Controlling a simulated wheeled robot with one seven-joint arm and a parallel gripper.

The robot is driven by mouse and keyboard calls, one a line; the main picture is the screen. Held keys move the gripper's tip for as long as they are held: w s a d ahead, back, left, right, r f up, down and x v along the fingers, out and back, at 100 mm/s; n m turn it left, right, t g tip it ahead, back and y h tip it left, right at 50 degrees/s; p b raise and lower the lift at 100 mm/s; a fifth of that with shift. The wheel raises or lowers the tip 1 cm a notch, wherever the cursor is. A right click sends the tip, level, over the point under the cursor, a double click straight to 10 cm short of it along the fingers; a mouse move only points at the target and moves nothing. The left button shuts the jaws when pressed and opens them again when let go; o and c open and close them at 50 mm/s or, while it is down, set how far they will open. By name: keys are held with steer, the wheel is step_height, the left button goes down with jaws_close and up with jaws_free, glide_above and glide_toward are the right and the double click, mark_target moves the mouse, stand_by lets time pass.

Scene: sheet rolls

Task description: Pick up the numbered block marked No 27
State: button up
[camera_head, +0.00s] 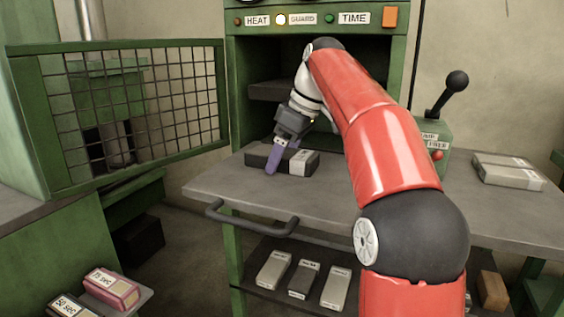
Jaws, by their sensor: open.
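A dark block (259,158) with a pale label on its right part lies on the grey table in front of the green machine's opening. My gripper (273,166) is over this block, pointing down. One purple finger shows in front of the block's near side; the other finger is hidden. The gripper is open, and I cannot tell whether it touches the block. Several labelled blocks, including a dark one (303,280), lie on the shelf below. Their markings are too small to read, so I cannot tell which is No 27.
The table (350,200) has a front handle (250,219). A green mesh gate (130,100) stands open at left. Two pale slabs (508,172) lie at the right of the table, near a lever box (436,140).

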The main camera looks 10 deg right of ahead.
steer(key=shift+r, duration=0.1)
steer(key=c, duration=1.5)
